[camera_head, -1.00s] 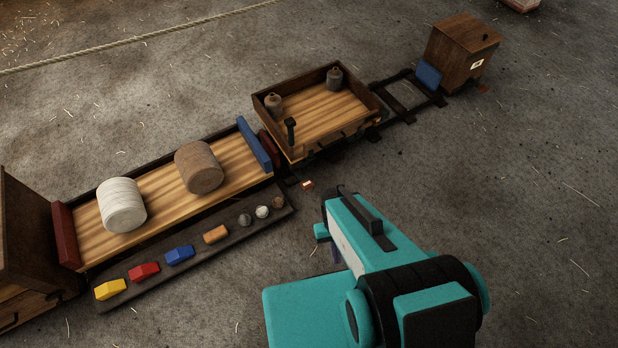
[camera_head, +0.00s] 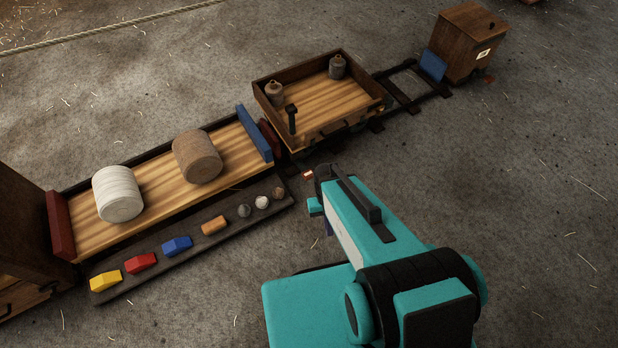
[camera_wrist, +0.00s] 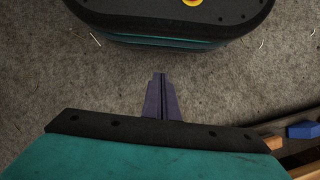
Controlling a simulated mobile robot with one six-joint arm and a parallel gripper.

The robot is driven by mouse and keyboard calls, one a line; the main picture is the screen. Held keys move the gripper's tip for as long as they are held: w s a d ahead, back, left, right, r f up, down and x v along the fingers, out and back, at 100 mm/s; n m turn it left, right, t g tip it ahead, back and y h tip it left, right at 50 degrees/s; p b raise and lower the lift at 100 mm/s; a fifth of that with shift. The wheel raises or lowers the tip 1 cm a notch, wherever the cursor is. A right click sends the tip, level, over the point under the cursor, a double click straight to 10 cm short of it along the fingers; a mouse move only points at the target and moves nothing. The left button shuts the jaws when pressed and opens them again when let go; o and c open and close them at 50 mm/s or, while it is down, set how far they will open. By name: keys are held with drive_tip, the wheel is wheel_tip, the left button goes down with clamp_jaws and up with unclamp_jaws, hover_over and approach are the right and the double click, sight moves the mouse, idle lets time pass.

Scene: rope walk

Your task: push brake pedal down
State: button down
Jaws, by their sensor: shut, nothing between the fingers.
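A small reddish pedal with a pale mark (camera_head: 308,175), seemingly the brake pedal, sticks out low at the near left corner of the wooden cart (camera_head: 340,123) in the head view. My arm's end is just right of and below it there. My gripper (camera_wrist: 160,78) shows in the wrist view as two dark purple fingers, shut together and empty, over bare concrete. In the head view the fingers are mostly hidden by my arm. The pedal is not seen in the wrist view, and no contact with it shows.
A flat wagon carries a white spool (camera_head: 118,193) and a brown spool (camera_head: 197,156). A dark board (camera_head: 145,268) with coloured blocks and balls lies along its near side. A black lever (camera_head: 291,119) stands on the cart. Rails run to a wooden box (camera_head: 468,45). Floor at right is clear.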

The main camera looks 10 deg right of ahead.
drive_tip(key=w+f+m+t+b, duration=0.1)
drive_tip(key=w+f+b, duration=0.35)
drive_tip(key=w, duration=0.45)
drive_tip(key=w+f+m+t+b, duration=0.1)
drive_tip(key=w+f+t+b, duration=0.15)
drive_tip(key=w+b, duration=0.5)
drive_tip(key=m+t+b, duration=0.1)
drive_tip(key=t+b, duration=0.1)
drive_tip(key=b, duration=0.5)
hover_over(309, 174)
drive_tip(key=shift+s+a+f, duration=0.25)
drive_tip(key=shift+s+f, duration=0.1)
drive_tip(key=shift+f, duration=0.2)
drive_tip(key=shift+w+f+b, duration=0.2)
drive_tip(key=shift+f+b, duration=0.95)
drive_tip(key=shift+f, duration=0.5)
drive_tip(key=shift+w+f+b, duration=0.15)
drive_tip(key=shift+f+b, duration=0.95)
drive_tip(key=shift+f, duration=0.55)
drive_tip(key=shift+d+f+b, duration=0.1)
drive_tip(key=shift+f+b, duration=0.4)
drive_tip(key=shift+f, duration=1.75)
drive_tip(key=shift+s, duration=0.1)
